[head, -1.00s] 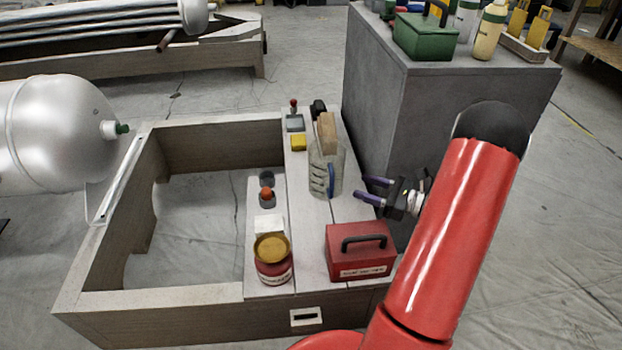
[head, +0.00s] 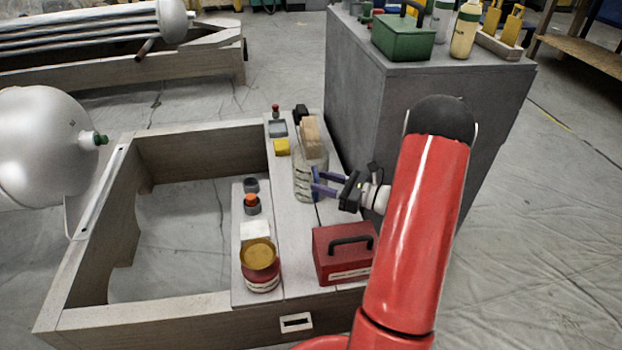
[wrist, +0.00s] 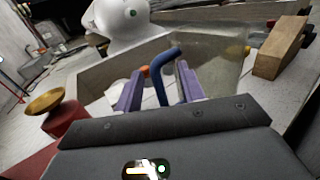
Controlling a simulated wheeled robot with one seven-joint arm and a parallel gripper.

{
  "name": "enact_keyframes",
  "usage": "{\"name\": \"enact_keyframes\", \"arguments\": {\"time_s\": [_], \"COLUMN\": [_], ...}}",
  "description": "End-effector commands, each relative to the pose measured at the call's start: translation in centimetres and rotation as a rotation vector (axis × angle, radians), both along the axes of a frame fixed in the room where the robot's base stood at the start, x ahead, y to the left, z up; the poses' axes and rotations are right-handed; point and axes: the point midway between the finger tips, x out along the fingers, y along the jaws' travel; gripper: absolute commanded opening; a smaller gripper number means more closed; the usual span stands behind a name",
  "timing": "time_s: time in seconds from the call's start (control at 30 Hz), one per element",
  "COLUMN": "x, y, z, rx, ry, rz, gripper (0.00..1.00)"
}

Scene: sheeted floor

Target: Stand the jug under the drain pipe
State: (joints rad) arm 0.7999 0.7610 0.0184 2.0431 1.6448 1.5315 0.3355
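The clear jug (head: 303,186) with a blue handle stands upright on the pale plank of the wooden frame. It also shows in the wrist view (wrist: 218,68), with its handle (wrist: 163,62) towards me. My gripper (head: 317,183) is at the jug's handle side. In the wrist view its two purple fingers (wrist: 158,80) are apart, one on each side of the handle, with gaps visible. The silver tank (head: 45,145) at the left has a short drain pipe with a green end (head: 98,139) pointing right. Part of the jug's handle is hidden by my fingers in the head view.
A grey cabinet (head: 355,105) stands behind. The frame's inside (head: 180,225) is open floor.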

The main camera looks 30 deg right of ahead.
Motion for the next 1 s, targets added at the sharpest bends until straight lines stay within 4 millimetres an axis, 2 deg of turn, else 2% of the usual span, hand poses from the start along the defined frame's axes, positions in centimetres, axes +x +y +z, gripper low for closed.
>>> {"name": "enact_keyframes", "arguments": {"time_s": [0.03,0.3,0.77,0.87,1.0], "x": [0.0,0.0,0.0,0.0,0.0], "y": [0.0,0.0,0.0,0.0,0.0], "z": [0.0,0.0,0.2,0.9,2.7], "rx": [0.0,0.0,0.0,-0.001,-0.003], "ry": [0.0,0.0,-0.001,-0.002,-0.005], "rz": [0.0,0.0,0.0,0.001,0.001], "gripper": [0.33,0.0,0.0,0.0,0.0]}}
